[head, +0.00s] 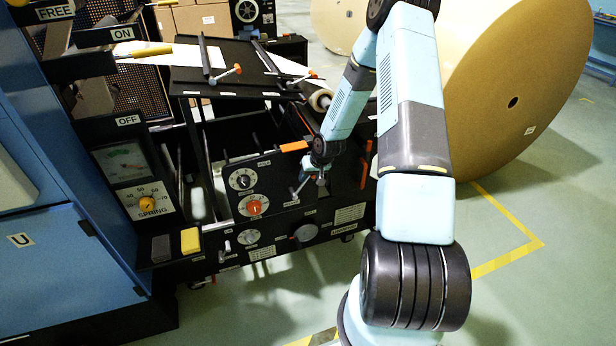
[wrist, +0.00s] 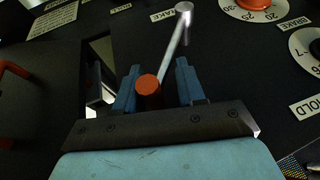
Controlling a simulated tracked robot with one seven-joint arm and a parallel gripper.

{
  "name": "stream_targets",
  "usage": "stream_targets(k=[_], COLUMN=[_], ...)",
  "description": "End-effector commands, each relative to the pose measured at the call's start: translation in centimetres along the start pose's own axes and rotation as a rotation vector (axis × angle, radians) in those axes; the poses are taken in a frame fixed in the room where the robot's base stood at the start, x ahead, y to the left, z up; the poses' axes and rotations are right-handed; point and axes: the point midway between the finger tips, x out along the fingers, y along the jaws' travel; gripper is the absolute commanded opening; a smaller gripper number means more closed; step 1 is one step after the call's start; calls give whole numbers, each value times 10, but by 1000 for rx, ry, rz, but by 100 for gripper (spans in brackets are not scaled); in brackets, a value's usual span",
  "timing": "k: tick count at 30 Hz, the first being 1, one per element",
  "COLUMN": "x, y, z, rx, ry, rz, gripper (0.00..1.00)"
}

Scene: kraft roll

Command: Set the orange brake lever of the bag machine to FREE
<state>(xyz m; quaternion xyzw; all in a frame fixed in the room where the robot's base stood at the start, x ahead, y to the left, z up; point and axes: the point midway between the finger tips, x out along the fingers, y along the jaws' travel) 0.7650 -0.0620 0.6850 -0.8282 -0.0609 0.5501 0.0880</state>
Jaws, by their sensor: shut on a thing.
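In the wrist view, the brake lever (wrist: 174,42) is a silver rod running from a pivot at the top down to an orange-red end knob. My gripper (wrist: 157,82) has its blue fingers on both sides of the knob and is shut on it. The knob sits closer to the left finger. A HOLD label (wrist: 306,107) and BRAKE labels appear upside down on the black panel. In the head view, my gripper (head: 322,174) is at the front panel of the black bag machine (head: 275,175); the knob is hard to make out there.
Dials (head: 254,204) and other knobs sit left of and below my gripper. Levers with orange ends (head: 237,69) lie on the machine's top. A blue cabinet (head: 60,250) stands left. A large kraft roll (head: 510,95) stands right. Green floor at right is clear.

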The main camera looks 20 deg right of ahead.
Motion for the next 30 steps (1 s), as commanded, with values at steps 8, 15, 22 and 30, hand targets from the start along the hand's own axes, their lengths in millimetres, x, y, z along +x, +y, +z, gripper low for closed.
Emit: stream_targets(k=[8, 15, 22, 30], x=[1, 1, 1, -17], y=[8, 5, 4, 3], z=[8, 7, 5, 2], rx=[9, 6, 5, 4], ry=[-16, -13, -9, -4], rz=[9, 7, 5, 4], gripper=[45, 45, 45, 45])
